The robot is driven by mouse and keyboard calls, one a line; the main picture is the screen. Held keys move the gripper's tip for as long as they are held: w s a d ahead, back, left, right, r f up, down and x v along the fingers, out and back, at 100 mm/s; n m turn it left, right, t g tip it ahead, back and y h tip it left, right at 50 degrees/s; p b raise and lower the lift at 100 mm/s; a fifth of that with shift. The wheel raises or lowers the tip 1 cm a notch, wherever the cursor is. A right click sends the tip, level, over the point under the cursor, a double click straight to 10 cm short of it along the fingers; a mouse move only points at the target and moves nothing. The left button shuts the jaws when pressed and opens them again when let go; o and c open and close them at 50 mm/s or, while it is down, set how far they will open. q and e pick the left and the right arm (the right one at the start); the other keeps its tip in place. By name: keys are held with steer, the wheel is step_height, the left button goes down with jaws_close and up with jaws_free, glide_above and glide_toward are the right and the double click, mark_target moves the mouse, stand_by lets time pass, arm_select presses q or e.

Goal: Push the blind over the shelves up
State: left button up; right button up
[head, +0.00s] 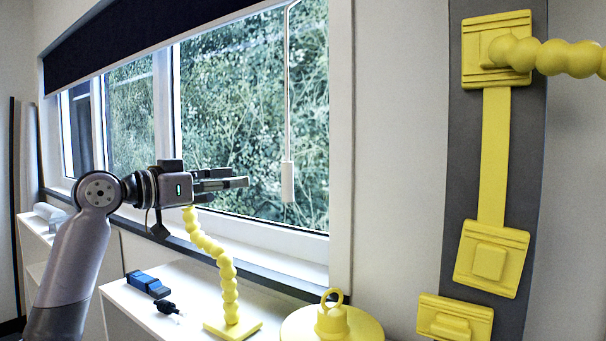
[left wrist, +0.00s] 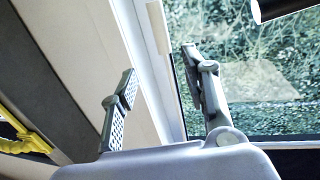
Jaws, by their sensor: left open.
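The dark blind (head: 150,38) is rolled down over only the top strip of the window in the head view. A thin white rod with a white handle (head: 287,181) hangs in front of the right pane. My left gripper (head: 242,178) is open and empty, level with the handle and to its left in the picture, apart from it. In the left wrist view the two fingers (left wrist: 160,100) are spread with nothing between them. A pale handle-like piece (left wrist: 158,28) shows beyond them near the window frame. My right gripper is not in view.
Yellow fittings (head: 493,258) hang on a grey wall strip at right.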

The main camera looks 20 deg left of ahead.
arm_select(q)
steer(key=p, duration=0.3)
glide_toward(283, 172)
steer(key=x, duration=0.2)
steer(key=p+x, duration=0.2)
steer(key=x, duration=0.5)
steer(key=shift+w+d+p, duration=0.1)
steer(key=shift+w+p, duration=0.2)
steer(key=shift+p, duration=0.05)
steer(key=shift+w+d, duration=0.35)
steer(key=shift+w, duration=0.2)
steer(key=shift+w+d+f, duration=0.15)
steer(key=shift+w+d, duration=0.05)
steer(key=shift+w, duration=0.15)
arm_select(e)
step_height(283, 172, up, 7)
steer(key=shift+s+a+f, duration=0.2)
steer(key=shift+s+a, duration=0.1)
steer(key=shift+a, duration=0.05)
arm_select(q)
steer(key=shift+c, duration=0.4)
steer(key=shift+s, duration=0.1)
steer(key=shift+c, duration=1.3)
jaws_close()
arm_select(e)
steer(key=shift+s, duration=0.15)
